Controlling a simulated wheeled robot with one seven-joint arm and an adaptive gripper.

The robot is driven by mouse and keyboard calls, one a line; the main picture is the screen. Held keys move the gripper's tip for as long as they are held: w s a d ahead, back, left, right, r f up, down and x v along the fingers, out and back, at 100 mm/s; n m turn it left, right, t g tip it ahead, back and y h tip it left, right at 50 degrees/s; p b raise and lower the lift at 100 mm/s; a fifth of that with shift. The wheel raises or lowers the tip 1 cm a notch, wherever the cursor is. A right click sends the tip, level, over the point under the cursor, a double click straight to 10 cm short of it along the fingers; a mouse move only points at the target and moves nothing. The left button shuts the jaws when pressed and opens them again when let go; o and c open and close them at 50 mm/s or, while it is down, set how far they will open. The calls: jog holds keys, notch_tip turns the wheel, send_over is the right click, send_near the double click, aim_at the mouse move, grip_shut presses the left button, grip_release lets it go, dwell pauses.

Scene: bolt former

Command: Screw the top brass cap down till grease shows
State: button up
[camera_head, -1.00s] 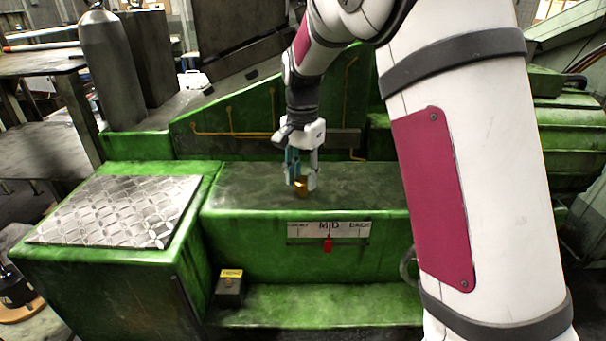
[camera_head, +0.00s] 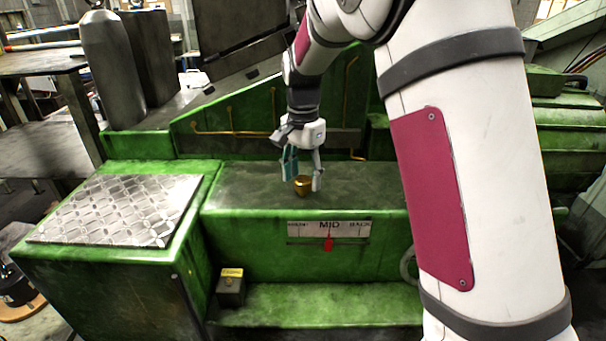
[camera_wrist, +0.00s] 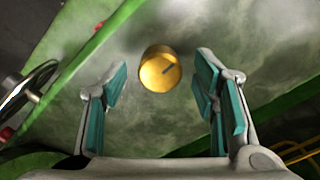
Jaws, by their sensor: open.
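The brass cap (camera_head: 302,187) stands on the flat dark top of the green machine bed. In the wrist view the cap (camera_wrist: 160,70) is a round gold disc with a short dark line on its top face. My gripper (camera_head: 304,182) points down over the cap with its fingers spread to either side. In the wrist view the teal pads of my gripper (camera_wrist: 160,88) are apart, with clear space between each pad and the cap. No grease is visible around the cap.
A MID scale plate (camera_head: 329,229) with a red pointer (camera_head: 328,244) is on the machine's front face. A small yellow-topped block (camera_head: 230,286) sits on the lower ledge. A diamond-plate cover (camera_head: 118,210) lies at left, and a grey cylinder (camera_head: 108,70) stands behind it.

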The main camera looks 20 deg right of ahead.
aim_at(303, 179)
notch_tip(303, 179, up, 12)
dwell(0.6)
notch_tip(303, 179, down, 13)
jog(key=n+b, duration=0.2)
jog(key=n, duration=1.6)
jog(key=shift+r+b, duration=0.1)
jog(key=shift+b, duration=0.3)
jog(key=c, duration=1.2)
